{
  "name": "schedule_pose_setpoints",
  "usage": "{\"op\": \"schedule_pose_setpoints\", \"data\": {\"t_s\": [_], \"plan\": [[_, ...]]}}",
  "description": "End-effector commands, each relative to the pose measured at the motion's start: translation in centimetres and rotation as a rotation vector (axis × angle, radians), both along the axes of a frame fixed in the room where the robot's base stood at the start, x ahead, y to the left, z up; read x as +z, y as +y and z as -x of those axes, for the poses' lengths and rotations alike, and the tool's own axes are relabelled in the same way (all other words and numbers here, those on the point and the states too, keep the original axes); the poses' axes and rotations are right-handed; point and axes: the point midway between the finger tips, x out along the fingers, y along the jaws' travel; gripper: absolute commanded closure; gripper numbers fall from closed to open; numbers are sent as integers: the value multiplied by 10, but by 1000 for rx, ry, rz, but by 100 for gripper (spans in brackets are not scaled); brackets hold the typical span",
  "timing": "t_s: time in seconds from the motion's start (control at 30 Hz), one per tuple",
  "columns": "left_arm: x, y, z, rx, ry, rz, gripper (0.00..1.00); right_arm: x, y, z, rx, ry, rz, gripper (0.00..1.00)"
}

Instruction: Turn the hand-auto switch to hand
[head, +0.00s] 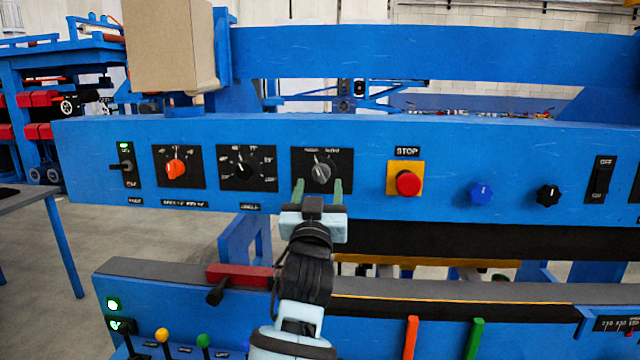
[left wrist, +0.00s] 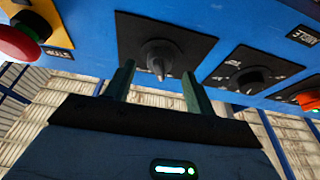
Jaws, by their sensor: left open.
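The hand-auto switch is a grey rotary knob (head: 321,173) on a black square plate, with small labels above it too blurred to read surely. It also shows in the left wrist view as a dark grey knob (left wrist: 160,55) on its black plate, upside down. I cannot tell surely which label its pointer faces. My left gripper (head: 318,188) is open, with its two green fingers just below and to either side of the knob. In the left wrist view the gripper (left wrist: 158,82) has an empty gap between its fingers, in line with the knob. My right gripper is not in view.
Left of the switch are a black knob (head: 242,169) and an orange knob (head: 176,169). Right of it is a red stop button (head: 408,183) on a yellow plate, then a blue knob (head: 481,194). A lower console (head: 180,300) with levers lies beneath the blue panel.

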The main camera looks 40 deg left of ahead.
Motion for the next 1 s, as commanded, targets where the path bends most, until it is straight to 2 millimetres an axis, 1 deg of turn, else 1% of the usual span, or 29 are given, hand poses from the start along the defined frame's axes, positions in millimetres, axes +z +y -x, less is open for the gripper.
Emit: {"op": "schedule_pose_setpoints", "data": {"t_s": [0.03,0.1,0.2,0.33,0.47,0.93,1.0], "plan": [[-6,-5,7,-3,1,2,45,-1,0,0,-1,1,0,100],[-9,-11,16,-2,0,2,45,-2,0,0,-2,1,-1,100],[-14,-17,26,-2,1,1,45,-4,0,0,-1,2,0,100],[-17,-22,34,-2,-1,1,45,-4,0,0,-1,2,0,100],[-18,-23,37,0,0,1,45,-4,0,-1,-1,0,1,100],[-18,-23,37,-1,-1,0,45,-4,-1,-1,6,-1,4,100],[-21,-24,37,-3,5,-1,45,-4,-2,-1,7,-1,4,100]]}}
